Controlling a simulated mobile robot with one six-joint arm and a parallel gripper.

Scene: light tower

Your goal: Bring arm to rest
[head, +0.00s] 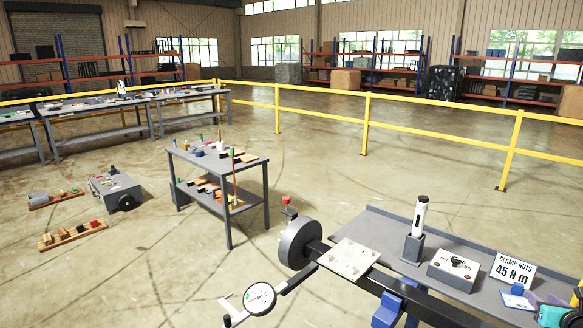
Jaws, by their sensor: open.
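My gripper does not show in the head view, and I cannot make out my arm for certain. A grey bench (455,270) fills the lower right. On it are a white-and-black cylinder (420,214) upright in a grey holder (413,248), a grey control box (455,267) with a black knob, and a sign (512,268) reading "CLAMP NUTS 45 N m". In front of the bench, a dark beam (425,306) carries a pale plate (349,258) and a round grey disc (300,243). A dial gauge (259,298) on a bar is at bottom centre.
A small two-level table (222,163) with tools stands left of centre. A grey wheeled box (115,189) and wooden racks (72,235) lie on the floor at left. A yellow railing (440,103) crosses behind. The floor between small table and railing is clear.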

